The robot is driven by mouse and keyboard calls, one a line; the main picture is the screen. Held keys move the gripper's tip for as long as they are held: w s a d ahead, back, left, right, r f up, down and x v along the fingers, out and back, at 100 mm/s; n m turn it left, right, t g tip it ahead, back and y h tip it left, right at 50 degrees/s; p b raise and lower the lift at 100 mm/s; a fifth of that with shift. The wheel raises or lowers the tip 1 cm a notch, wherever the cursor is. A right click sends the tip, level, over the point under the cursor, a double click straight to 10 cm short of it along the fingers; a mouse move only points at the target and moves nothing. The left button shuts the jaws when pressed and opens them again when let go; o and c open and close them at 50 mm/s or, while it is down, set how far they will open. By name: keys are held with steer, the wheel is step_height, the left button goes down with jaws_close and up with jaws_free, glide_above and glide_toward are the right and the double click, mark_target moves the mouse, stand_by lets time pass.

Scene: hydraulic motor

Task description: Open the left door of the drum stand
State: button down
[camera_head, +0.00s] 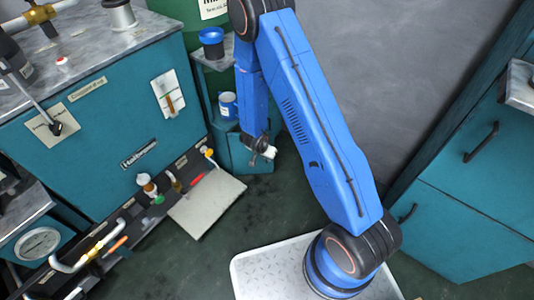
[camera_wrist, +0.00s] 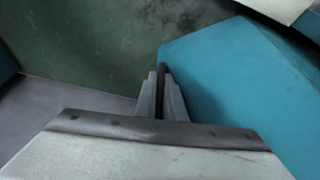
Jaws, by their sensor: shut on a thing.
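The drum stand (camera_head: 210,73) is a teal stand below a green drum in the head view. Its lower front has a teal door panel (camera_head: 240,152), partly hidden behind my arm. My gripper (camera_head: 266,153) is low in front of this panel. In the wrist view my gripper (camera_wrist: 161,82) has its fingers close together, with a thin dark piece between their tips. A teal panel (camera_wrist: 235,75), seemingly the door, runs right from the fingertips. The dark piece looks like the door's handle, but its shape is mostly hidden. How far the door stands open is unclear.
A teal workbench (camera_head: 110,130) with a metal top stands left, and a pale flap (camera_head: 205,205) juts out low from it. A can (camera_head: 228,106) stands on the stand's shelf. Teal drawers (camera_head: 470,195) stand right. The dark floor (camera_head: 200,262) is clear in front.

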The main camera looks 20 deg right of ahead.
steer(key=s+a+m+g+h, duration=0.1)
steer(key=s+a+m+g, duration=0.1)
steer(key=s+a+m, duration=0.4)
steer(key=shift+s+a, duration=1.35)
steer(key=shift+a, duration=0.7)
steer(key=c, duration=2.1)
jaws_free()
steer(key=shift+r, duration=0.1)
steer(key=v, duration=1.7)
steer(key=shift+a, duration=0.2)
